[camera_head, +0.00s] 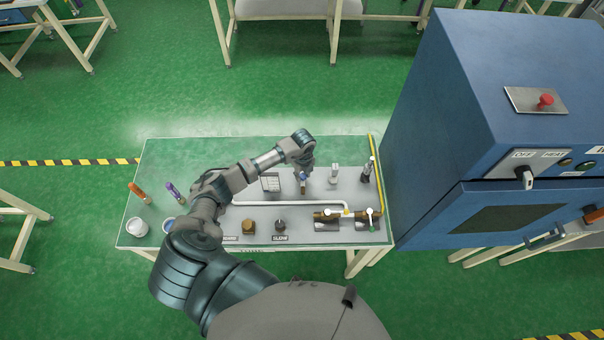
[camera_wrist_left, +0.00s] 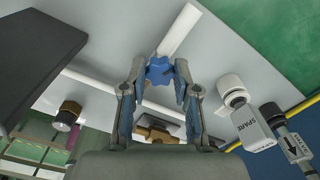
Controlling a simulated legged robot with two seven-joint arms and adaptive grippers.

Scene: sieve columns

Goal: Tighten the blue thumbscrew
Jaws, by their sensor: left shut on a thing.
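The blue thumbscrew (camera_wrist_left: 159,72) shows in the left wrist view as a lobed blue knob between the fingertips of my left gripper (camera_wrist_left: 158,80). The fingers are shut on it from both sides. In the head view my left gripper (camera_head: 305,172) reaches down over the grey panel, and the blue thumbscrew (camera_head: 303,181) shows only as a small patch under it. How far the screw is turned cannot be told. My right gripper is not in view.
A fitting marked SPARE (camera_wrist_left: 250,126) and a dark fitting with an arrow label (camera_wrist_left: 290,146) stand right of the gripper. A white pipe (camera_head: 290,203) crosses the panel. Brass valves (camera_head: 345,214) sit front right. A blue oven cabinet (camera_head: 480,120) stands right of the table.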

